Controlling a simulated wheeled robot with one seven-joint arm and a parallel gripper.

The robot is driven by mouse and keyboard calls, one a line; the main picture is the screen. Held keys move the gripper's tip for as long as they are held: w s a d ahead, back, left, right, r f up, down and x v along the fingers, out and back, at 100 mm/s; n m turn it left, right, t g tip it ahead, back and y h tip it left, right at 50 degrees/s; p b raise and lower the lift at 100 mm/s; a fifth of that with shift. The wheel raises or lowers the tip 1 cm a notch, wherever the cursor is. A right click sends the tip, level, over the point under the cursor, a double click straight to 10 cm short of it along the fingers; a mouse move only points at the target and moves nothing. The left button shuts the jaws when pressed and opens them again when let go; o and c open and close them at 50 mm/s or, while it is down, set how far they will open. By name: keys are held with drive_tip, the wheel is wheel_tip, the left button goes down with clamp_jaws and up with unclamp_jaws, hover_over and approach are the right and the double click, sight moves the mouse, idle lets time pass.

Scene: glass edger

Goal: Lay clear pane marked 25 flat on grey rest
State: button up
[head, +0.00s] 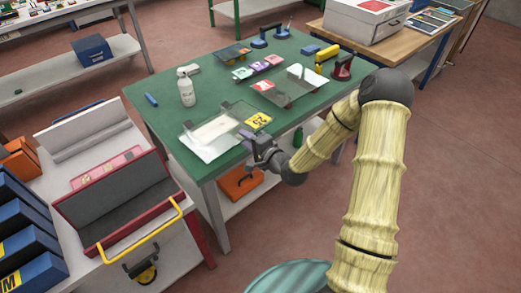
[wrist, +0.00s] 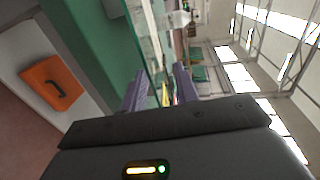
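The clear pane marked 25 (head: 190,134) lies at the near left of the green table, over a white sheet. Its yellow label (head: 258,121) reads 25 at the right corner. My gripper (head: 262,153) is at the pane's near right edge, beside the label. In the wrist view its two purple fingers (wrist: 158,92) stand apart, with the pane's edge seen edge-on near the gap; contact cannot be told. A red case with grey lining (head: 120,205) stands open on the left bench, and a light grey angled piece (head: 85,137) lies behind it. I cannot tell which is the grey rest.
Another clear pane with a red label (head: 264,86) lies farther back, near a red suction cup (head: 342,68). An orange case (wrist: 53,82) sits on the shelf below.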

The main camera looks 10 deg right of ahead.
drive_tip(key=v, duration=0.7)
drive_tip(key=shift+a, duration=0.1)
idle(0.7)
drive_tip(key=s+d+r+n+g+h+p, duration=0.4)
drive_tip(key=s+r+n+g+p, duration=0.1)
drive_tip(key=s+r, duration=0.3)
drive_tip(key=s+d+r+n+g+h+p, duration=0.4)
drive_tip(key=s+r, duration=0.4)
drive_tip(key=s, duration=0.2)
drive_tip(key=shift+n+g+h+p, duration=0.5)
drive_tip(key=shift+n+g+p, duration=0.3)
drive_tip(key=shift+n, duration=0.3)
